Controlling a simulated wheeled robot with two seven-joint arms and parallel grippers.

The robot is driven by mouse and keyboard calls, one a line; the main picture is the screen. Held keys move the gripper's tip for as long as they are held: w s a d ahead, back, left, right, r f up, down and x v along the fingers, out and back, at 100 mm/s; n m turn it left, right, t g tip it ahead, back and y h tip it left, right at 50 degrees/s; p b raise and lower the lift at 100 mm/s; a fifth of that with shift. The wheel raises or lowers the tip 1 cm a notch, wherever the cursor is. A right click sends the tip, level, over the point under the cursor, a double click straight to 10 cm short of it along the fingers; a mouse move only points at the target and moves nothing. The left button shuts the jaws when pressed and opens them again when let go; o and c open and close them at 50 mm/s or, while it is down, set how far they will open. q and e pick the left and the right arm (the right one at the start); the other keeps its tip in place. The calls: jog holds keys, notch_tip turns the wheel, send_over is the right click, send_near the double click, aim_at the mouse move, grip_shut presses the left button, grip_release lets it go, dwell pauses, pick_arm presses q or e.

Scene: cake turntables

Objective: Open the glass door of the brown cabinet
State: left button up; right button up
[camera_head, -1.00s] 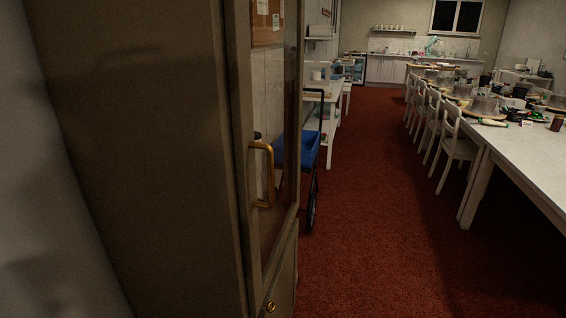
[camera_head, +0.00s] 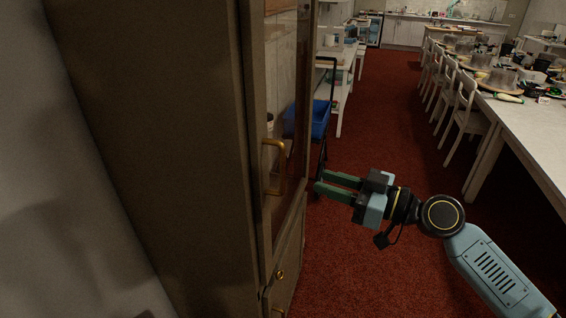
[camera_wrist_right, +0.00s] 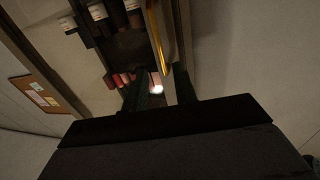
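The brown cabinet (camera_head: 150,130) stands at the left in the head view, seen mostly from its side. Its glass door (camera_head: 287,110) faces right and appears shut. A brass handle (camera_head: 275,168) is on the door's frame; it also shows in the right wrist view (camera_wrist_right: 158,40). My right gripper (camera_head: 318,182) is to the right of the handle, apart from it, with its two green fingers pointing left toward the door. The fingers are spread with a gap between them and hold nothing. In the wrist view the fingertips (camera_wrist_right: 163,92) are below the handle. My left gripper is not in view.
A blue cart (camera_head: 318,118) stands just beyond the cabinet. White chairs (camera_head: 466,110) and a long white table (camera_head: 530,120) with several items are at the right. The red carpet (camera_head: 390,120) between them is clear. A knob (camera_head: 279,275) sits below the glass door.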

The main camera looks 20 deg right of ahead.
jog(key=p, duration=0.3)
send_over(283, 193)
jog(key=shift+w, duration=0.35)
jog(key=shift+d, duration=0.1)
grip_shut()
